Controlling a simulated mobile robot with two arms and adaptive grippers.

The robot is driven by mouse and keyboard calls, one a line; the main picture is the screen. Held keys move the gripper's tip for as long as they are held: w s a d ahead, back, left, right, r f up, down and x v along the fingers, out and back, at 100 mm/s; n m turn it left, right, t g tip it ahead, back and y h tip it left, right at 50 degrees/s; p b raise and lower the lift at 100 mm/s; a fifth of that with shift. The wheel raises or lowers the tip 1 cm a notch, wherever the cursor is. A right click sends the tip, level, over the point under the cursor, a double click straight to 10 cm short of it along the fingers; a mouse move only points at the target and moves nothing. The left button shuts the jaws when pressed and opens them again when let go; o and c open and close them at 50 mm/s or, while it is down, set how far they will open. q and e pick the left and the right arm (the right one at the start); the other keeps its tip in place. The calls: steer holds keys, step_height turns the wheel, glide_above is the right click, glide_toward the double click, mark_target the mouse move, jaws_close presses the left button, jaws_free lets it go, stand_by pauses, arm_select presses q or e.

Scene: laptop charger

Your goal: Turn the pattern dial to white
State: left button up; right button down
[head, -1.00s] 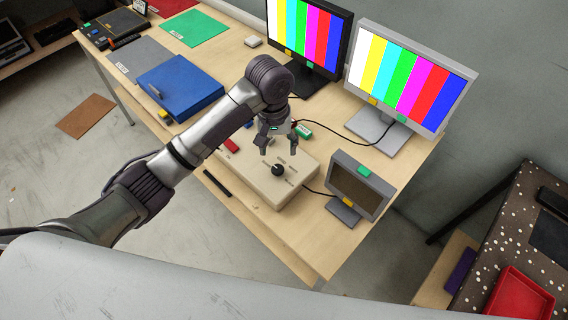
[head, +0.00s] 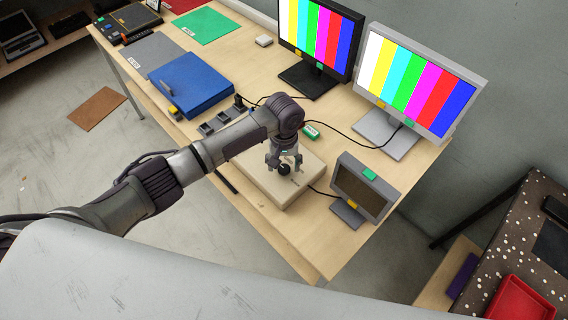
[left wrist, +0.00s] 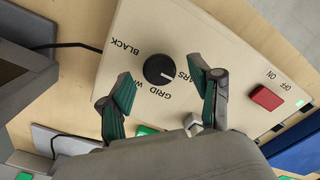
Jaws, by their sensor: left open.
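The pattern dial (left wrist: 156,65) is a round black knob on a beige box (left wrist: 210,30). Its white mark points toward the BARS label, partly hidden by a finger. BLACK and GRID also show; of a further label only a W is clear. In the head view the dial (head: 284,170) sits under my left gripper (head: 284,164). My left gripper is open, pointing down, one finger on each side of the dial; I cannot tell whether they touch it. Two monitors, a black one (head: 318,38) and a grey one (head: 415,82), show colour bars. My right gripper is not in view.
A small dark-screened monitor (head: 362,187) stands right of the box. A red switch (left wrist: 265,97) and a lit green lamp (left wrist: 300,103) are on the box. A blue case (head: 190,85) lies farther left on the table. Cables run behind the box.

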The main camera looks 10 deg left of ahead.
arm_select(q)
steer(key=shift+f, duration=0.5)
steer(key=c, duration=1.1)
steer(key=shift+c, duration=0.2)
